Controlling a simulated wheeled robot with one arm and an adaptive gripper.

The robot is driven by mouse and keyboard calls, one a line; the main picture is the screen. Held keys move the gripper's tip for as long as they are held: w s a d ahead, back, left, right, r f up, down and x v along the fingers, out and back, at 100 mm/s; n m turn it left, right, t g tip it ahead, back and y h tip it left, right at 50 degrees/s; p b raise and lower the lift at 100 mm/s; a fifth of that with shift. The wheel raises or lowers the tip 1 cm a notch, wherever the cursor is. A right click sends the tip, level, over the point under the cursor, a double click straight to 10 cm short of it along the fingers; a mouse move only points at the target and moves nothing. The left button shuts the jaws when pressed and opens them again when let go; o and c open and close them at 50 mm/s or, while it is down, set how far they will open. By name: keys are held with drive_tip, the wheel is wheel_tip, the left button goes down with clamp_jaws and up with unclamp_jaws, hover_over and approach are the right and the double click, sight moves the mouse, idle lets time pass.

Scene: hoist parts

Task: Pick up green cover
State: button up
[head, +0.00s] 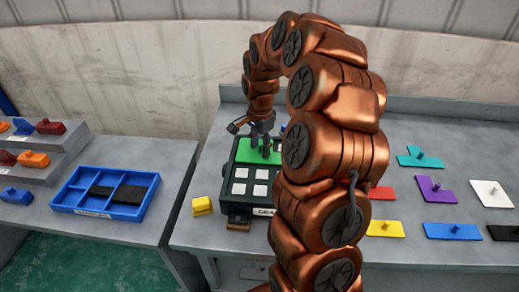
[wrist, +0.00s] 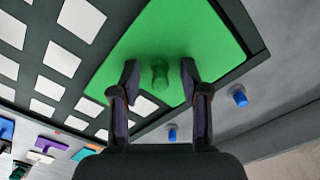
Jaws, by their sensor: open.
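The green cover (wrist: 195,35) is a flat green plate with a small green knob (wrist: 160,75). It lies on a dark box with several white squares (head: 238,203); in the head view the cover (head: 243,152) is on the far part of the box top. My gripper (wrist: 160,80) is open, with one finger on each side of the knob. No clear contact between fingers and knob shows. In the head view my gripper (head: 265,145) points down over the cover, and my arm hides the right side of the box.
Coloured plates with knobs lie on the right of the table, including a teal one (head: 421,160) and a purple one (head: 436,188). A yellow block (head: 202,206) sits left of the box. A blue tray (head: 140,208) and orange parts (head: 50,127) are further left.

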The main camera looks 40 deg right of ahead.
clamp_jaws()
idle(0.4)
idle(0.4)
